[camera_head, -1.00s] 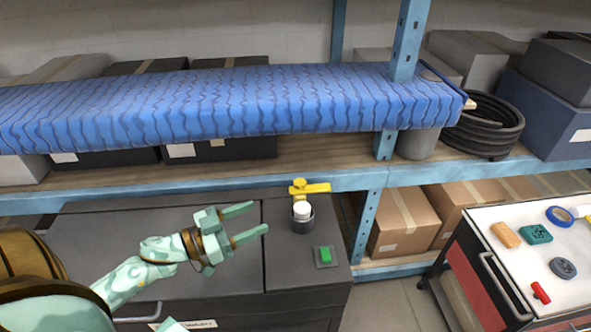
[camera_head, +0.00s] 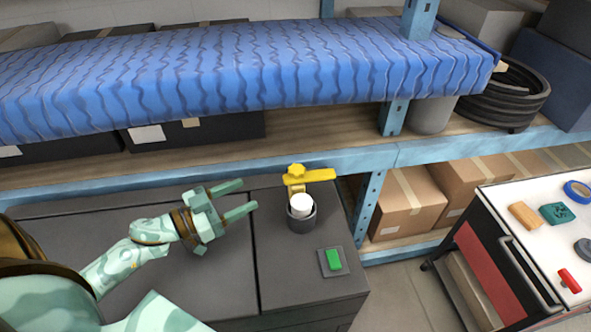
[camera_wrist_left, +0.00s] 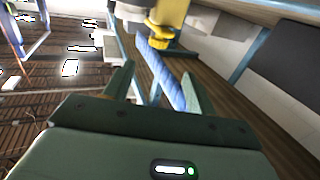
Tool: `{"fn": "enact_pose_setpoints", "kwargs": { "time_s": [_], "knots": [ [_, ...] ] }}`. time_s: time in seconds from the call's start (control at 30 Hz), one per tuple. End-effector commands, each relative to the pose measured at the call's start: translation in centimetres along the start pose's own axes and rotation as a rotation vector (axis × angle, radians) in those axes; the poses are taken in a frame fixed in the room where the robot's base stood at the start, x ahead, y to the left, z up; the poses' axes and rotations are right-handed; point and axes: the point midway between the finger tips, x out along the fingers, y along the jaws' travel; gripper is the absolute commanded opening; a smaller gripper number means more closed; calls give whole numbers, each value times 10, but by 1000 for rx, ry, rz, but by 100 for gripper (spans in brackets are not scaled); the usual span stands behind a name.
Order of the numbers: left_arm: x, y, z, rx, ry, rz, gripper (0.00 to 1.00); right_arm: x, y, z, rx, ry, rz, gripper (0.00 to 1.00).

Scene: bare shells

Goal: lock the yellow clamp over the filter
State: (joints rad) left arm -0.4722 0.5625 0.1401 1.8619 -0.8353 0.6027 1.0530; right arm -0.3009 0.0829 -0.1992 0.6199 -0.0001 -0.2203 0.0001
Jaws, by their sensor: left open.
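The yellow clamp (camera_head: 318,175) stands behind the filter, its lever pointing to the right and not lying over the filter. The white filter (camera_head: 301,204) sits upright in a dark round cup on the dark cabinet top. My left gripper (camera_head: 249,195) is open and empty, to the left of the filter and clamp, apart from both, its fingers pointing toward them. In the left wrist view the open fingers (camera_wrist_left: 158,72) show, with a yellow part, likely the clamp (camera_wrist_left: 172,20), beyond them near the top edge. My right gripper is not in view.
A green button (camera_head: 333,260) on a plate is in front of the filter on the cabinet (camera_head: 290,280). A shelf with a blue wavy-patterned covering (camera_head: 250,70) runs behind and above. Cardboard boxes (camera_head: 405,200) and a tool cart (camera_head: 505,240) stand to the right.

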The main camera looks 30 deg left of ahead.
Motion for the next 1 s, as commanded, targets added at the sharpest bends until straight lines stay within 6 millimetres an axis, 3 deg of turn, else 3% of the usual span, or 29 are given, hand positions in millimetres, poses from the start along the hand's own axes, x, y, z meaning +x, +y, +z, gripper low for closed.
{"fn": "enact_pose_setpoints", "kwargs": {
  "time_s": [0.4, 0.6, 0.8, 1.0],
  "knots": [
    [100, 0, -3, 4, 4, 0, 56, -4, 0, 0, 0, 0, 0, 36],
    [136, 0, -2, 2, 3, 0, 56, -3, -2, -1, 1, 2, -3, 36],
    [152, 0, -2, 2, 1, 0, 56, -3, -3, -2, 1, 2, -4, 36],
    [153, 0, -1, 2, 0, 0, 56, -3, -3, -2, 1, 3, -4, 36]
  ]
}}
